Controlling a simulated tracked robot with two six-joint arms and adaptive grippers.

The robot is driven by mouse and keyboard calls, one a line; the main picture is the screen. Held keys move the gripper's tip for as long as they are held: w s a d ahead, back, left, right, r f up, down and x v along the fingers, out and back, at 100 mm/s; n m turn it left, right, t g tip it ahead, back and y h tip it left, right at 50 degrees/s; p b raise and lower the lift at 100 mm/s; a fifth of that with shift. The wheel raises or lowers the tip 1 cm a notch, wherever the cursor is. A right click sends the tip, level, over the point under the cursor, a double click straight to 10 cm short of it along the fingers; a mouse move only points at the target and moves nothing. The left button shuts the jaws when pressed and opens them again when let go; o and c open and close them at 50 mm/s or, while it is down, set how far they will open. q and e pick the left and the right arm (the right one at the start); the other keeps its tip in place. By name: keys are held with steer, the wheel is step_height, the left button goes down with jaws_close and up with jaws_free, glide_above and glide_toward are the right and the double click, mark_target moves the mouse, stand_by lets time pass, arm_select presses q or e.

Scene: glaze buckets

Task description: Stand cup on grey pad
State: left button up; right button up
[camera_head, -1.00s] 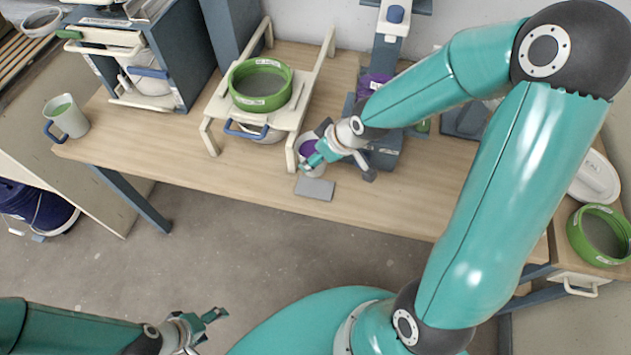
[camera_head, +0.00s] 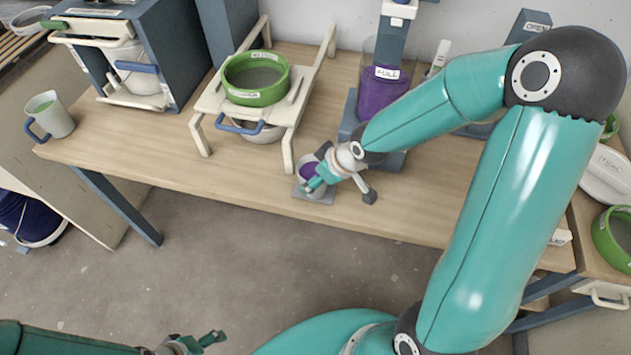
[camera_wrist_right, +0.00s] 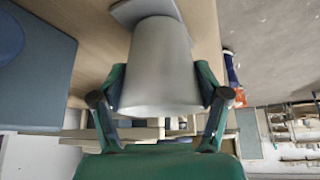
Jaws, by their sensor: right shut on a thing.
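The grey cup with purple glaze inside (camera_head: 308,171) is in my right gripper (camera_head: 317,180), whose fingers are shut on its sides. The grey pad (camera_head: 326,198) lies at the table's front edge, and the cup is upright over it, covering most of it. In the right wrist view the cup (camera_wrist_right: 158,65) sits between both fingers (camera_wrist_right: 160,95), and its base meets or nearly meets the pad (camera_wrist_right: 126,12); I cannot tell if it bears on it. My left gripper (camera_head: 203,343) is low at the bottom edge, partly cut off, empty, with its fingers apart.
A purple-filled container labelled FULL (camera_head: 380,92) stands behind my right arm. A cream stand (camera_head: 213,104) bears a green sieve (camera_head: 256,78) left of the pad. A mug (camera_head: 50,117) stands at the table's left end.

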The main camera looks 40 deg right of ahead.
steer(key=shift+f, duration=0.1)
steer(key=o, duration=1.5)
steer(key=shift+c, duration=0.2)
steer(key=shift+s+r+p, duration=0.15)
steer(key=shift+r+p, duration=0.35)
steer(key=shift+p, duration=0.05)
steer(key=p+v, duration=1.1)
steer(key=shift+s, duration=0.1)
